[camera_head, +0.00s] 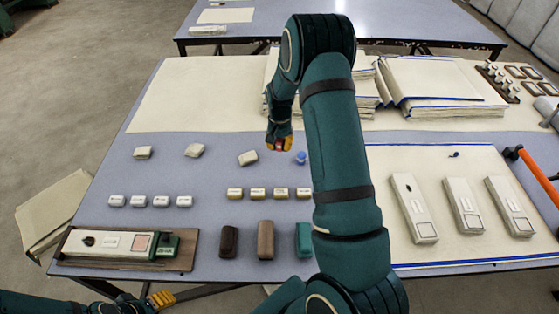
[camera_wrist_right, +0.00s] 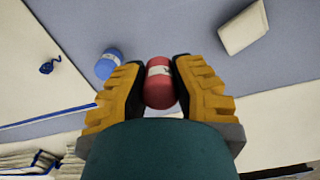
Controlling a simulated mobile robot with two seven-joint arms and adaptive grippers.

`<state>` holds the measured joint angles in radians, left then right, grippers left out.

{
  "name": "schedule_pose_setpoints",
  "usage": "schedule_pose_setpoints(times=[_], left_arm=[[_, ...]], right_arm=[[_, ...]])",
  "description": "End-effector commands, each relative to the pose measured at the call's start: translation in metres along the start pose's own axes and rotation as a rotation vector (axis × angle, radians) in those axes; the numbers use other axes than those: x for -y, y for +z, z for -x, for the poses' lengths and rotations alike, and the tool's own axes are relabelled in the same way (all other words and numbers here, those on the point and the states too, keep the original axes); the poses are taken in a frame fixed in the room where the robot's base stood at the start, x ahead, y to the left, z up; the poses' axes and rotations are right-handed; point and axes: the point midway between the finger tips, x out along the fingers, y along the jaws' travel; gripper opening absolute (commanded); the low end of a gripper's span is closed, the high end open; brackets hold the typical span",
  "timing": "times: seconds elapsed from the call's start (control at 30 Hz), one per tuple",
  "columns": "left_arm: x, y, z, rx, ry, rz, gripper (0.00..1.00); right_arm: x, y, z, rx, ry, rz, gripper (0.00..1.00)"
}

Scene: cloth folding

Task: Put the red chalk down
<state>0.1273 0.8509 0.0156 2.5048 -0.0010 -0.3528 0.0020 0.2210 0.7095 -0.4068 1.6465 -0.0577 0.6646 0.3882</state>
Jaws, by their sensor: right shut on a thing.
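My right gripper (camera_head: 279,146) is at the middle of the table, with its arm reaching in from the front. In the right wrist view, the gripper (camera_wrist_right: 159,80) is shut on the red chalk (camera_wrist_right: 159,88), a short red cylinder with a pale label. Only a small bit of red shows between the fingers in the head view. Whether the chalk touches the table is hard to tell. My left gripper (camera_head: 160,299) is low at the table's front left edge, partly seen; its opening cannot be made out.
A blue chalk (camera_head: 301,157) stands just right of the right gripper; it also shows in the wrist view (camera_wrist_right: 108,64). A pale block (camera_head: 248,158) lies to the left. Labelled blocks (camera_head: 235,193) line up in front. Folded cloths (camera_head: 430,80) are stacked behind right.

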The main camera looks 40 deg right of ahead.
Motion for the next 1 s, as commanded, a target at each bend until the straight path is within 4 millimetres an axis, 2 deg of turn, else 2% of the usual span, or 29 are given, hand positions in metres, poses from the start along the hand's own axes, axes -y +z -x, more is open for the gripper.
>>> schedule_pose_setpoints(times=[0.03,0.1,0.27,0.5,0.9,0.93,0.97,1.0], left_arm=[[0.002,0.0,-0.004,-0.002,0.0,0.0,0.54],[0.002,-0.001,-0.006,-0.003,0.0,0.0,0.54],[0.003,-0.001,-0.009,-0.005,0.0,0.0,0.54],[0.006,-0.002,-0.015,-0.008,0.0,-0.001,0.54],[0.007,-0.002,-0.018,-0.009,0.0,-0.001,0.54],[0.006,-0.002,-0.017,-0.009,-0.001,-0.001,0.54],[0.006,-0.002,-0.017,-0.009,-0.001,-0.001,0.54],[0.006,-0.002,-0.017,-0.009,-0.001,-0.001,0.54]], right_arm=[[-0.001,0.0,-0.013,0.002,0.002,-0.001,0.0],[-0.001,0.0,-0.023,0.001,0.001,-0.001,0.0],[0.0,-0.001,-0.036,-0.001,0.0,0.0,0.0],[0.0,-0.001,-0.066,0.0,0.0,0.002,0.0],[0.0,-0.001,-0.07,-0.001,0.0,0.002,0.0],[0.0,-0.001,-0.07,-0.001,0.0,0.002,0.37],[0.0,-0.001,-0.069,-0.001,0.0,0.002,0.47],[0.0,-0.001,-0.069,-0.001,0.0,0.002,0.48]])
